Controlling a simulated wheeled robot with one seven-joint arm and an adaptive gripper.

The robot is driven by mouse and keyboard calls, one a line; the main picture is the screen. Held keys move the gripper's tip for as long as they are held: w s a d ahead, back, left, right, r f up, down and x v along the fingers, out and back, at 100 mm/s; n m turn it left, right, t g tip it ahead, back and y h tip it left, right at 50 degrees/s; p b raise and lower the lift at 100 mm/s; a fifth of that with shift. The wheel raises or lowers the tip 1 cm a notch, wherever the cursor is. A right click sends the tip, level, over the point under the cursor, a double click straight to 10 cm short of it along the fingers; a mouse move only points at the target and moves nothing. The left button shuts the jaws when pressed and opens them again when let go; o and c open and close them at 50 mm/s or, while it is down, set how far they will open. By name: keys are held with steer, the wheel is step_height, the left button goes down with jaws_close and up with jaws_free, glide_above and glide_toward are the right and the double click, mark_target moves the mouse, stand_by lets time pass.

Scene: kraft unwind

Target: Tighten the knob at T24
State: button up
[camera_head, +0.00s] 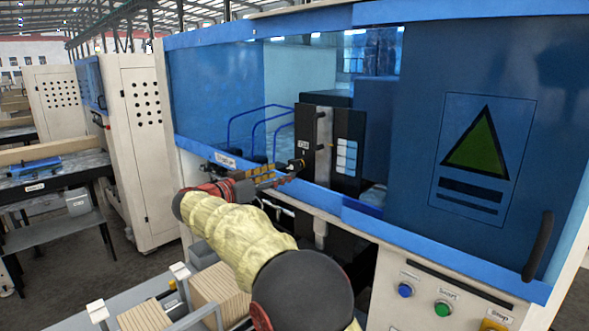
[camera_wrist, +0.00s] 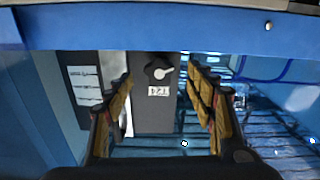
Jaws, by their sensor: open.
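A black knob (camera_wrist: 158,70) with a white pointer sits on a dark grey column (camera_wrist: 152,115) in the wrist view. A small white label (camera_wrist: 158,91) beside it appears upside down and is hard to read. In the head view, the label (camera_head: 304,146) is on the front of a black unit (camera_head: 344,125) inside the blue machine. The knob there is small, just below the label at the fingertips. My gripper (camera_head: 291,172) is open and reaches in through the machine's opening. In the wrist view, its yellow-padded fingers (camera_wrist: 160,84) stand either side of the knob, with gaps.
The opening's blue sill (camera_head: 340,198) runs beneath my gripper. A blue door panel (camera_head: 480,130) with a green triangle is at right, above the control buttons (camera_head: 442,308). Blue bent rails (camera_head: 262,125) stand behind at left. Wooden blocks (camera_head: 218,288) lie in front, low down.

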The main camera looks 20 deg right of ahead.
mark_target(292, 169)
steer(key=p+x, duration=0.1)
steer(key=x, duration=0.5)
steer(key=shift+d+r, duration=0.1)
steer(key=shift+d, duration=0.2)
steer(key=shift+c, duration=0.8)
steer(key=c, duration=1.1)
